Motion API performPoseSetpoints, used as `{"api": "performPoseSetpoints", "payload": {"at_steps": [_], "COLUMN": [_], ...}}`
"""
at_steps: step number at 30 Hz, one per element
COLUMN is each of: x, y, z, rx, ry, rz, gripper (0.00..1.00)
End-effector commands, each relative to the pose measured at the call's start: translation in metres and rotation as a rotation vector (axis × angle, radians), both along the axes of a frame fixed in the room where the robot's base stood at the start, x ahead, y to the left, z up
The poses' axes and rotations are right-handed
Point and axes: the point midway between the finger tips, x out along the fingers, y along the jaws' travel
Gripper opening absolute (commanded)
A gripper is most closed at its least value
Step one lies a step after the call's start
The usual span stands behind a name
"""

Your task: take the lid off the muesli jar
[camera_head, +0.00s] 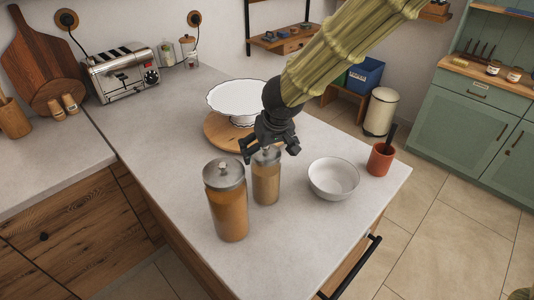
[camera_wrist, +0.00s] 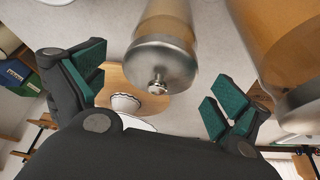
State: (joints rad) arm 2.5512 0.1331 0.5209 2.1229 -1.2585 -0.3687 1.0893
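Two glass jars with round metal lids stand on the worktop. The smaller jar (camera_head: 266,185), with tan contents, stands directly below my gripper (camera_head: 268,152). The larger jar (camera_head: 229,211), with orange-brown contents, stands in front of it to the left, its knobbed lid (camera_head: 223,173) on. I cannot read a label to tell which holds muesli. In the wrist view the smaller jar's lid (camera_wrist: 160,62) and its knob (camera_wrist: 157,87) lie between my open fingers, apart from both green pads. In the head view my gripper partly hides this lid.
A white bowl (camera_head: 333,180) stands to the right, with an orange pot (camera_head: 380,160) beyond it. A white cake stand (camera_head: 238,100) and a round wooden board (camera_head: 216,131) are behind the jars. The worktop's front left is clear.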

Motion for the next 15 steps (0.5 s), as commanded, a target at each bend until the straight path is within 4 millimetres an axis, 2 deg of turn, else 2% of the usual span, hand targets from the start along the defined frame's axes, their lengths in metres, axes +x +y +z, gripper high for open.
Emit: {"api": "performPoseSetpoints", "payload": {"at_steps": [1, 6, 7, 15], "x": [0.0000, 0.0000, 0.0000, 0.0000], "y": [0.0000, -0.0004, -0.0006, -0.0001], "z": [-0.0004, -0.0004, -0.0004, 0.0001], "rx": [0.000, 0.000, 0.000, 0.000], "ry": [0.001, 0.001, 0.001, 0.000], "rz": [0.000, -0.001, -0.001, -0.001], "gripper": [0.85, 0.54, 0.51, 0.51]}}
